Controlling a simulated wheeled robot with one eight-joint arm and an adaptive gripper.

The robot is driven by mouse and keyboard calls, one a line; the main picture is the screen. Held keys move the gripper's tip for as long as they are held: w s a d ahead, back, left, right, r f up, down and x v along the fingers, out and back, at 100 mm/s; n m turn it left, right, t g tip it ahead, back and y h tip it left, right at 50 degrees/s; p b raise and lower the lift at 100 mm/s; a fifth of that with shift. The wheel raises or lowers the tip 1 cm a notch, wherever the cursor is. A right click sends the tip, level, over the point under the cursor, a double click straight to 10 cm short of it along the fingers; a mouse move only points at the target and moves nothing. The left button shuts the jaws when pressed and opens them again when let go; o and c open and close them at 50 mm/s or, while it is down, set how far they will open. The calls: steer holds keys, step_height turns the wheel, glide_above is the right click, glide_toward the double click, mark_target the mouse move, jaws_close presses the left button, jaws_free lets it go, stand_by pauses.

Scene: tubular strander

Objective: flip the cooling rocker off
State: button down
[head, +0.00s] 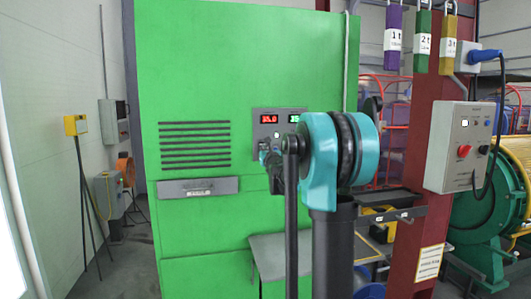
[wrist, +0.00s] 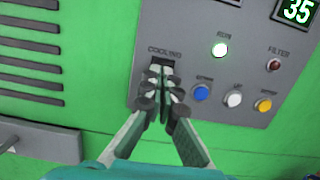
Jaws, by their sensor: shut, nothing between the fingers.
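The cooling rocker (wrist: 167,63) is a dark switch under the label "COOLING" on a grey control panel (wrist: 208,50) in the wrist view. My gripper (wrist: 161,72) is shut and empty, with its fingertips at the rocker's lower part. The fingers cover most of the rocker, so I cannot tell its position or whether they touch it. In the head view the panel (head: 266,118) is on the green cabinet (head: 200,80), and my arm hides part of it.
Blue (wrist: 201,93), white (wrist: 234,99) and orange (wrist: 264,105) buttons sit right of my fingers. A grey handle (head: 198,187) juts out at lower left. A red post (head: 430,130) with a control box (head: 461,147) stands to the right.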

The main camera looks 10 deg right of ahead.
steer(key=shift+w, duration=0.3)
steer(key=shift+w+r, duration=0.3)
